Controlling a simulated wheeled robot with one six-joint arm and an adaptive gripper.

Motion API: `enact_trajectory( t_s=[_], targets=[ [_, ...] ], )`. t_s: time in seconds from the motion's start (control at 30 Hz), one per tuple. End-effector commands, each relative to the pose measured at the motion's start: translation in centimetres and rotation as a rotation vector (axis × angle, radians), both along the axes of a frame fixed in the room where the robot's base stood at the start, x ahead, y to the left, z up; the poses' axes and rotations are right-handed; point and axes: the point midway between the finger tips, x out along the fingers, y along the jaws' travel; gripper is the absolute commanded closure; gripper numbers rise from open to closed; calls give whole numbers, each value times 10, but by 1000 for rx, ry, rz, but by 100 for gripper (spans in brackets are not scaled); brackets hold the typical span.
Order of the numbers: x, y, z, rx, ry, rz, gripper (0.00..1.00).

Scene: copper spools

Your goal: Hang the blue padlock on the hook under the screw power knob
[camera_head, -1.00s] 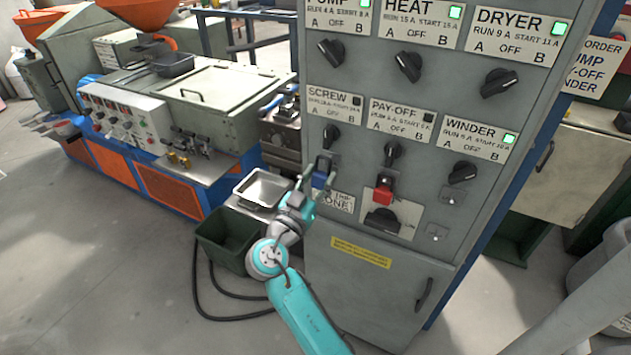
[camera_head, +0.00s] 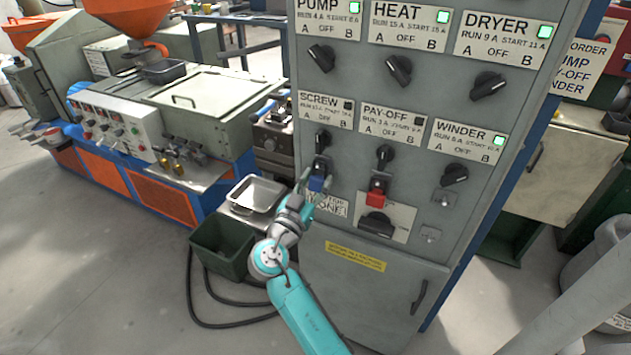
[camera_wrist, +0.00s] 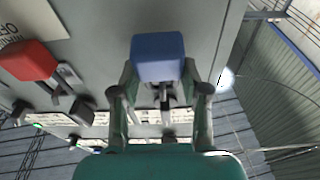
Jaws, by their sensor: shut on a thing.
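The blue padlock (camera_head: 316,184) is at the cabinet front, below the black screw power knob (camera_head: 322,141). In the wrist view the blue padlock (camera_wrist: 158,57) sits between the two fingers of my gripper (camera_wrist: 160,92), which is shut on it. My gripper also shows in the head view (camera_head: 309,187), reaching up to the cabinet from below. The hook plate (camera_head: 321,167) under the screw knob is just above the padlock and partly hidden. I cannot tell whether the shackle is around the hook or only close to it.
A red padlock (camera_head: 376,197) hangs under the pay-off knob (camera_head: 385,154), right of my gripper. A white label (camera_head: 330,207) and a large black switch (camera_head: 377,225) are below. A metal tray (camera_head: 256,194) and a green bin (camera_head: 222,247) stand left of the cabinet.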

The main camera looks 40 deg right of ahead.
Motion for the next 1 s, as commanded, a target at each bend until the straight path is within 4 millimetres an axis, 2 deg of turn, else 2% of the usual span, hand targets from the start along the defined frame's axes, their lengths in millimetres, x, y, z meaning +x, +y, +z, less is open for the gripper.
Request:
enact_trajectory(
  t_s=[0.3, 0.33, 0.43, 0.77, 0.87, 1.0],
  targets=[
    [0, 0, 0, 0, 0, 0, 94],
    [0, 0, 0, 0, 0, 0, 50],
    [0, 0, 0, 0, 0, 0, 26],
    [0, 1, 0, 0, 0, 1, 26],
    [-2, 7, -2, 1, 1, 2, 26],
    [-8, 27, -5, 1, 0, 5, 26]
  ],
)
